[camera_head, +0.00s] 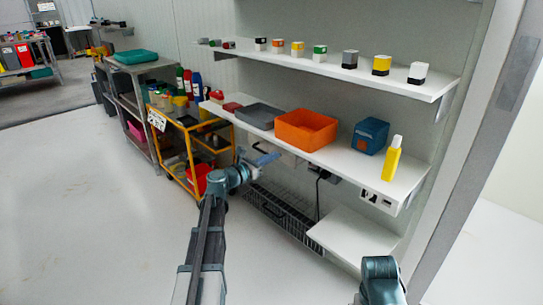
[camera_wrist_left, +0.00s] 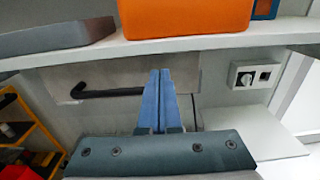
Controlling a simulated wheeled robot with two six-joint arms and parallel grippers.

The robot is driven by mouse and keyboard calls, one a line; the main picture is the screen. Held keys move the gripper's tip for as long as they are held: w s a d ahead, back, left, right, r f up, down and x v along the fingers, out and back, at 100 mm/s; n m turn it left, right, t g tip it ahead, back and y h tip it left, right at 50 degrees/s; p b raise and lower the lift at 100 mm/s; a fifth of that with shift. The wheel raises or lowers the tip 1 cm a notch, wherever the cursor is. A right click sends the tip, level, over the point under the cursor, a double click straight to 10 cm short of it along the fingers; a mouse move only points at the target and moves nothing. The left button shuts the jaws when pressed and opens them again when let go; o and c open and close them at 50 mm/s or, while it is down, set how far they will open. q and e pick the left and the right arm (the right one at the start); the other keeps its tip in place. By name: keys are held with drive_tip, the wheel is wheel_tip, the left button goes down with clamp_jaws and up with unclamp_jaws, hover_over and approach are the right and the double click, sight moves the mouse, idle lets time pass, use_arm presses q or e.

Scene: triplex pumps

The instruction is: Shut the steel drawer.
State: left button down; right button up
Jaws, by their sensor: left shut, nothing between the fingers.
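The steel drawer (camera_wrist_left: 120,85) is a pale grey front under the white shelf, with a black bar handle (camera_wrist_left: 105,92) on its left part. In the head view the drawer (camera_head: 287,157) shows only in part behind my left gripper (camera_head: 266,158). In the left wrist view my left gripper (camera_wrist_left: 160,74) has its two blue fingers together with nothing between them. They overlap the drawer front, right of the handle; I cannot tell whether they touch it. How far the drawer stands out is hard to tell. My right gripper is out of view.
Above the drawer, the shelf carries an orange bin (camera_head: 305,130), a grey tray (camera_head: 260,116), a blue bin (camera_head: 370,136) and a yellow bottle (camera_head: 392,160). A wire basket (camera_head: 285,212) and a lower white shelf (camera_head: 352,235) are below. A yellow cart (camera_head: 185,150) stands left.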

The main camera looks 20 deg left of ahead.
use_arm(q)
drive_tip(key=v, duration=1.1)
drive_tip(key=shift+s, duration=0.25)
drive_tip(key=s+d+f+m+g, duration=0.35)
drive_tip(key=d+f+m, duration=0.2)
drive_tip(key=d, duration=0.45)
drive_tip(key=s+d+f+m+g+p, duration=0.1)
drive_tip(key=s+d+f+m+g, duration=0.1)
drive_tip(key=d+f+m+g, duration=0.45)
drive_tip(key=s+d+f+m+g, duration=0.25)
drive_tip(key=d+m, duration=0.45)
drive_tip(key=d, duration=0.5)
drive_tip(key=s+d+f+m+g+y+p, duration=0.1)
drive_tip(key=s+d+f+m+g+y, duration=0.2)
drive_tip(key=s+m, duration=0.45)
drive_tip(key=s+d+f+m+g+y, duration=0.1)
drive_tip(key=s+f+m+y, duration=0.1)
drive_tip(key=s+m+y, duration=0.45)
wheel_tip(320, 180, up, 38)
drive_tip(key=m+h+p, duration=0.1)
drive_tip(key=m+p, duration=0.1)
drive_tip(key=p, duration=3.6)
drive_tip(key=shift+s+f, duration=0.2)
drive_tip(key=shift+s, duration=0.25)
